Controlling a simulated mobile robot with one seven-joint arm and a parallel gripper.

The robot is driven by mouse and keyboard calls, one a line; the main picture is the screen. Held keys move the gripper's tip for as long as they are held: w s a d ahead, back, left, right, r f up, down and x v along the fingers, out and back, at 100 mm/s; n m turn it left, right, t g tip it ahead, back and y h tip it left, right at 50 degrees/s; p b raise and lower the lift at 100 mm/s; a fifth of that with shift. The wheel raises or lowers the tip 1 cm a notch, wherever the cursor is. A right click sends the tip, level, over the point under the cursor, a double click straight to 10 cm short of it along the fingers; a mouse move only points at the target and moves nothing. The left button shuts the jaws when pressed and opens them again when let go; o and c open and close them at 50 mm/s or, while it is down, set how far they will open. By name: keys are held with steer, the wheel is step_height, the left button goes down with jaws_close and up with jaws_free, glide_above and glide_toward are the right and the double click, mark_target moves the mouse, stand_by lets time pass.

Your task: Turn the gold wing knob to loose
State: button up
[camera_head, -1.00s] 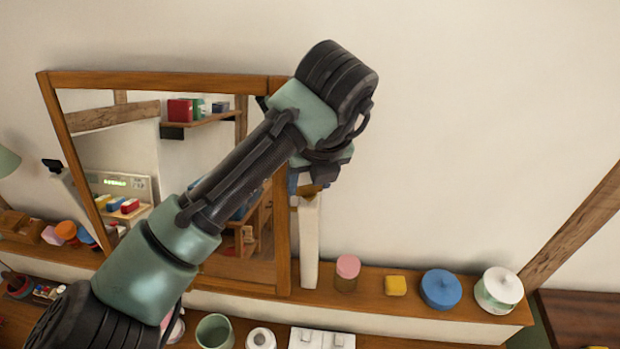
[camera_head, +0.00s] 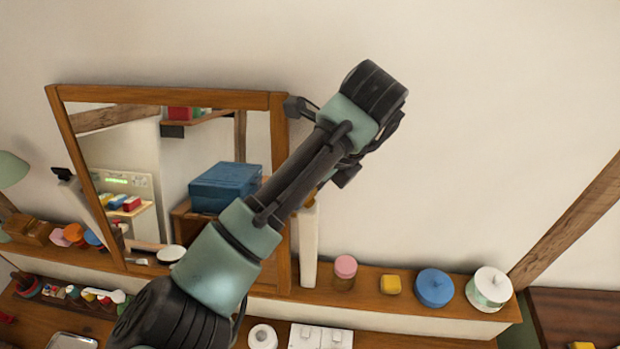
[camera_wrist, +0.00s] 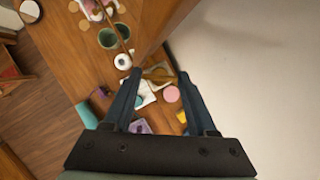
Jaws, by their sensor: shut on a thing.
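The gold wing knob (camera_wrist: 158,74) sits between my gripper's fingertips (camera_wrist: 159,75) in the wrist view, and the gripper is shut on it. In the head view only a small gold patch of the knob (camera_head: 310,199) shows, at the top of a white post (camera_head: 308,250) beside the mirror's right edge. My arm hides the rest of the knob and most of the gripper there. No mark for loose or tight can be made out.
A wood-framed mirror (camera_head: 280,150) stands close left of the post. On the shelf to the right are a pink-lidded jar (camera_head: 345,270), a yellow block (camera_head: 391,285), a blue lidded pot (camera_head: 434,288) and a white-lidded pot (camera_head: 488,290). The wall above is clear.

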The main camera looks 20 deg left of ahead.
steer(key=n+p, duration=0.1)
steer(key=n+g+p, duration=0.1)
steer(key=n+p, duration=0.1)
steer(key=shift+w+r+n+g, duration=0.1)
steer(key=shift+r+n+g, duration=0.2)
steer(key=shift+n, duration=0.1)
steer(key=n+g+p, duration=0.1)
steer(key=n, duration=0.1)
steer(key=shift+w+f+n+p, duration=0.1)
steer(key=shift+f+n+p, duration=0.05)
steer(key=shift+n+p, duration=0.2)
steer(key=shift+f+n+g, duration=0.15)
steer(key=shift+n+g, duration=0.35)
steer(key=shift+n, duration=0.75)
steer(key=shift+w+a+n+g+h, duration=0.1)
steer(key=shift+n+g+h, duration=0.35)
steer(key=shift+n, duration=1.05)
steer(key=o, duration=1.4)
steer(key=shift+c, duration=0.2)
